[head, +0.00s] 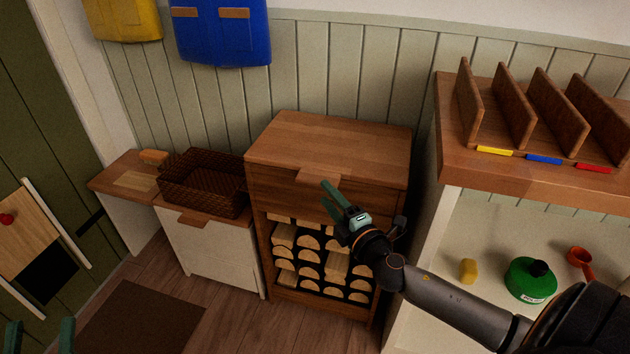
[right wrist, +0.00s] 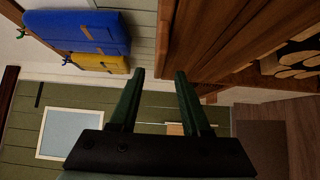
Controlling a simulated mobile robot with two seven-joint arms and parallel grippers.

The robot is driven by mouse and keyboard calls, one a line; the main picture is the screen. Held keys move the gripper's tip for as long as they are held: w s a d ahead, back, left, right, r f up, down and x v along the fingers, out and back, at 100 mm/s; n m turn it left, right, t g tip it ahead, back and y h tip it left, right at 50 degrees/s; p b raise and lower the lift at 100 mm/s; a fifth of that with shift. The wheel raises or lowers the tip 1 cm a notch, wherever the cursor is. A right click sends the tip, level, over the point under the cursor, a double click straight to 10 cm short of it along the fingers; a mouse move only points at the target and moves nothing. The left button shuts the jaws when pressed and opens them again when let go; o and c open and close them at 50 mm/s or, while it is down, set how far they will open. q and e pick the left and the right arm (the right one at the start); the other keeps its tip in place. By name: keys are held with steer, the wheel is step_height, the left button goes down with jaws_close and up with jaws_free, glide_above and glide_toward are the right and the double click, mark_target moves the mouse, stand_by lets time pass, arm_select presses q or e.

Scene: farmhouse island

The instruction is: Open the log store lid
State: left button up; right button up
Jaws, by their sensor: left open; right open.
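The log store (head: 262,230) is a brown wooden cabinet with cut logs (head: 310,255) stacked in its open front. Its lid (head: 330,143) lies flat and closed on top, with a wooden handle tab (head: 316,176) at the front edge. My right gripper (head: 325,191) is open with green fingers, right by the handle tab in the head view; I cannot tell whether it touches. In the right wrist view the open fingers (right wrist: 160,78) have nothing clearly between them, and the wood of the store is close on the right. My left gripper (head: 40,335) is open at the bottom left corner, far from the store.
A white bin (head: 215,255) with a woven basket (head: 205,183) on top stands left of the store. A shelf unit (head: 455,165) with upright dividers stands close on the right. Blue (head: 222,40) and yellow (head: 125,18) wall pockets hang behind. Floor in front shows a dark mat (head: 140,320).

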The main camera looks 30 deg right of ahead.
mark_target(318, 186)
steer(key=shift+w+d, duration=0.15)
steer(key=shift+w, duration=1.5)
steer(key=shift+w+d, duration=0.1)
steer(key=shift+w, duration=1.55)
jaws_close()
